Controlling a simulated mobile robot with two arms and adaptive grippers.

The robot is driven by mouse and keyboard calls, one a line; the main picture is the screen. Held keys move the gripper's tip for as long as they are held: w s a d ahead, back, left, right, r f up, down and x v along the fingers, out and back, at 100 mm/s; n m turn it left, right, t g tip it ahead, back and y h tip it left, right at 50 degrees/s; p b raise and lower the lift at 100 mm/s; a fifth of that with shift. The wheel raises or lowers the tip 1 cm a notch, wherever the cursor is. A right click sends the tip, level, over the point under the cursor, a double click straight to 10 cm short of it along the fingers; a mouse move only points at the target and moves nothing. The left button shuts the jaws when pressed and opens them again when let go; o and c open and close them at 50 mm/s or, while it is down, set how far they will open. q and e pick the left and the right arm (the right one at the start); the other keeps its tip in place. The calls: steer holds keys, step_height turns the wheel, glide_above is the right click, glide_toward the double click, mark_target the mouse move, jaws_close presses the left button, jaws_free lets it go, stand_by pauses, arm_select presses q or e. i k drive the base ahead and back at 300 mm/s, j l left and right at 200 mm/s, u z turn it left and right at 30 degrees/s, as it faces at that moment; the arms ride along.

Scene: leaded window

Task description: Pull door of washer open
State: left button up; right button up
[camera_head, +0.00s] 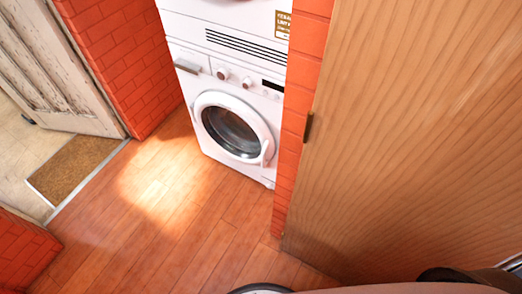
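A white front-loading washer (208,150) stands in a recess between red brick walls at the top centre. Its round door (231,131) has a white ring and a dark glass window, and looks shut. A white handle (267,152) sits on the right side of the door ring. Two round knobs and a small dark display are on the panel above the door. Another white appliance (232,22) with a dark vent is stacked on top. Neither of my grippers is in view.
A wooden panel (410,120) fills the right side, beside a brick wall edge (301,85). A worn white door (55,65) stands at upper left by a brown doormat (75,166). The wooden floor (165,220) before the washer is clear.

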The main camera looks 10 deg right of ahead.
mark_target(208, 100)
steer(key=i+j+z, duration=0.15)
steer(key=z, duration=0.35)
steer(key=i+j+z, duration=0.1)
steer(key=j+z, duration=0.35)
